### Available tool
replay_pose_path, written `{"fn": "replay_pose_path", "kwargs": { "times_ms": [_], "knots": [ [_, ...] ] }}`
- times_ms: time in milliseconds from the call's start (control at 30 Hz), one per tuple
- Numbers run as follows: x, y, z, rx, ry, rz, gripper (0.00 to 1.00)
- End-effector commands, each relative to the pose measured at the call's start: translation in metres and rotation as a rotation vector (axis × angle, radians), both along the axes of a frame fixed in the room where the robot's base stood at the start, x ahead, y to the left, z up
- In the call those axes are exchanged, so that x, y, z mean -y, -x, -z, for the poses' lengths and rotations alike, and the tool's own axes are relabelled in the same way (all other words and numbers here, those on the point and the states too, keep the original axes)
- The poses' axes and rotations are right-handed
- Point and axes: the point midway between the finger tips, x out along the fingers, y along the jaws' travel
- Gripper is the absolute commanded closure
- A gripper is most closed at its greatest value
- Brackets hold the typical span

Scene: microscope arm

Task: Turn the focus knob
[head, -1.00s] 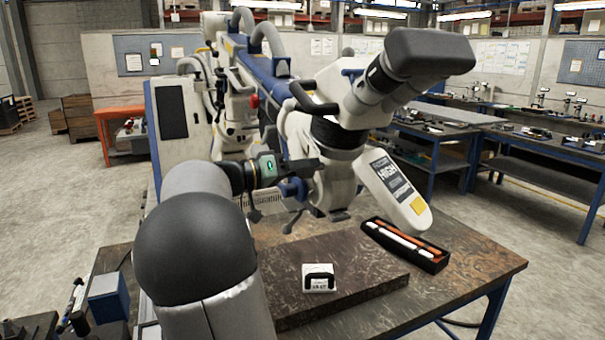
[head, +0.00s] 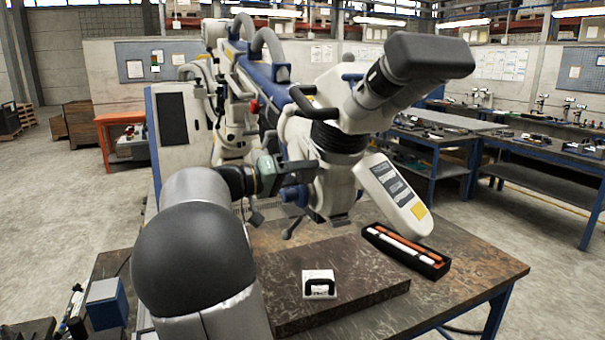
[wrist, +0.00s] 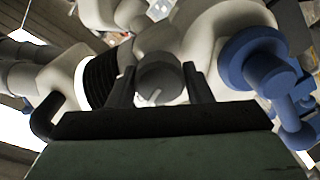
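The microscope (head: 335,185) hangs over the table, white with black eyepieces. In the wrist view a round grey knob (wrist: 160,78) with a white mark sits between the two dark fingers of my gripper (wrist: 160,86). In the head view my gripper (head: 300,167) is at the microscope's left side, and the grey knob is hidden there.
A dark slab (head: 370,275) lies on the table below, with a small white block with a black handle (head: 320,284) on it. A black tray (head: 405,250) with white and orange sticks is to the right. A blue box (head: 107,302) stands front left.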

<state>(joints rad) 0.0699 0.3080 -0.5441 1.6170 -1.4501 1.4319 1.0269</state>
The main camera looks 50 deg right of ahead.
Motion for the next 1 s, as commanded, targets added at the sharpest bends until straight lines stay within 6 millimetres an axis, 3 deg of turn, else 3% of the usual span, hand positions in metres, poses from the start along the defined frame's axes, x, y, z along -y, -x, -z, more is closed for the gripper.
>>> {"fn": "replay_pose_path", "kwargs": {
  "times_ms": [67,467,667,1000],
  "knots": [
    [0.000,0.000,0.000,0.001,0.000,0.000,0.35],
    [-0.008,-0.005,0.001,0.002,0.001,-0.003,0.35],
    [-0.041,-0.023,0.002,0.003,0.001,-0.005,0.35],
    [-0.114,-0.063,0.001,0.002,0.001,-0.005,0.35]
  ]
}}
